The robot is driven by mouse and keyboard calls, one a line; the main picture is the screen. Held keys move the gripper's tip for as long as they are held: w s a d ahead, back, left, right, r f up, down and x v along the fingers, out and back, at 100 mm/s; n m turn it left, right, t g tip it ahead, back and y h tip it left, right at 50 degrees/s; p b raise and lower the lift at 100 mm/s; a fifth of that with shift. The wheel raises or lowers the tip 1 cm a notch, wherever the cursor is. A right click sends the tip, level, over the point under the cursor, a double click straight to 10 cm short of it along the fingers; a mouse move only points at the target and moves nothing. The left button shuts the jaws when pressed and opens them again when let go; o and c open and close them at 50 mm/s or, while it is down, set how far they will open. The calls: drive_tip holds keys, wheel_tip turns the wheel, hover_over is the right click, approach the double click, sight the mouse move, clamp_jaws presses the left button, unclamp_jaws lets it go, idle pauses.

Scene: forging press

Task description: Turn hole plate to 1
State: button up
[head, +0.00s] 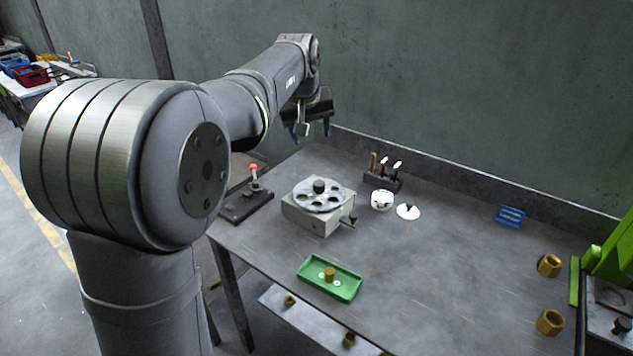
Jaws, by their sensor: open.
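The hole plate (305,201) is a round pale metal disc with several large holes. It lies flat on top of a light grey box (304,220) on the table. A dark knob (319,186) stands at the disc's centre, and a small dark handle (350,221) sticks out from the box's right side. Any numbers on the plate are too small to read. My gripper (312,130) hangs above the table's back left corner, fingers pointing down. It is open and empty, well above and behind the hole plate.
A red-knobbed lever (254,180) on a dark base stands left of the box. A green tray (343,284) with a brass piece lies in front. Behind right are a tool holder (384,181), white round parts (382,200) and a blue rack (511,216). Brass nuts (550,266) and a green machine stand right.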

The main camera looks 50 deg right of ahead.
sight(319, 183)
drive_tip(key=w+d+f+m, duration=0.1)
drive_tip(key=d+f+m, duration=0.1)
drive_tip(key=f, duration=0.5)
drive_tip(key=w+d+f+m, duration=0.1)
drive_tip(key=d+f+m, duration=0.1)
drive_tip(key=f, duration=0.5)
drive_tip(key=w+d+f+m, duration=0.2)
drive_tip(key=d+f, duration=0.2)
drive_tip(key=f, duration=0.3)
drive_tip(key=shift+d+m+g, duration=0.3)
drive_tip(key=shift+d+m, duration=0.05)
drive_tip(key=shift+m, duration=0.05)
drive_tip(key=shift+r, duration=0.1)
clamp_jaws()
